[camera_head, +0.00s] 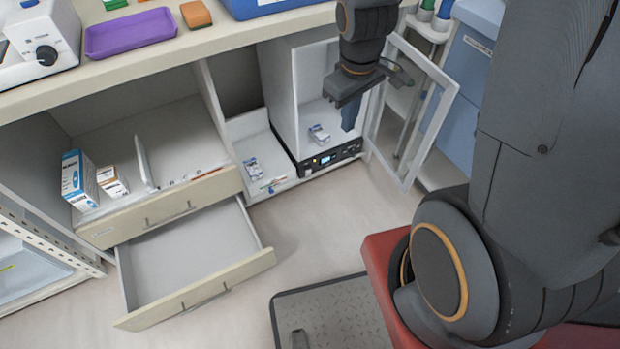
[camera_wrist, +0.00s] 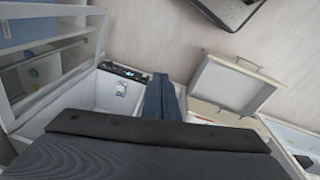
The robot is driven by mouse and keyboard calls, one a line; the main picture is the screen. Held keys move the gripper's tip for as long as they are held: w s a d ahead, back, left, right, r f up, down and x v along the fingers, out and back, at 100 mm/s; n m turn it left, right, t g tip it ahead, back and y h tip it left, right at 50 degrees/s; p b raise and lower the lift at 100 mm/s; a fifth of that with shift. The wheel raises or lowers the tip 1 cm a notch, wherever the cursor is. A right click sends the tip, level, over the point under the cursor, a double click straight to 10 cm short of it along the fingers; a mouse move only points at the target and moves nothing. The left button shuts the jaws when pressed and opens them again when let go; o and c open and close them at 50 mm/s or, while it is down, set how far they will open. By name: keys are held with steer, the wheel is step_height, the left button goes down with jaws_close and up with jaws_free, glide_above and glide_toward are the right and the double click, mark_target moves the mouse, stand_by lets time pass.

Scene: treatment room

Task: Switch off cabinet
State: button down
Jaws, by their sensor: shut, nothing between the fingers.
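The cabinet (camera_head: 282,88) is a white box under the counter with its front open. Its clear, white-framed door (camera_head: 430,137) stands swung out to the right. A black control panel (camera_head: 332,158) with a lit blue display runs along its lower front; the panel also shows in the wrist view (camera_wrist: 113,68). A small white box (camera_head: 319,133) lies inside the cabinet; it also shows in the wrist view (camera_wrist: 120,88). My gripper (camera_head: 351,118) is shut and empty, in front of the cabinet's opening and above the panel's right part. Its dark fingers (camera_wrist: 162,84) appear beside the panel in the wrist view.
A lower drawer (camera_head: 195,270) stands pulled out at the left; another drawer (camera_head: 160,208) above it holds boxes. A small box (camera_head: 253,168) lies left of the cabinet. A purple tray (camera_head: 130,33) sits on the counter.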

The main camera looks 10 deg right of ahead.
mark_target(309, 173)
steer(key=w+f+n+t+b, duration=0.1)
steer(key=w+f+n+b, duration=0.4)
steer(key=f, duration=1.1)
steer(key=w+f+n+t+y+b, duration=0.1)
steer(key=w+f+n+b, duration=0.4)
steer(key=f, duration=1.2)
steer(key=w+f+n+t+b, duration=0.1)
steer(key=w+f+n+b, duration=0.5)
steer(key=w+f+b, duration=0.5)
step_height(309, 173, down, 6)
steer(key=shift+w+d+f+y+b, duration=0.1)
steer(key=shift+w+d+y+b, duration=0.2)
steer(key=shift+b, duration=0.65)
steer(key=w+a+f+b, duration=0.2)
steer(key=w+f+b, duration=0.3)
steer(key=w+f, duration=0.2)
steer(key=shift+x, duration=0.9)
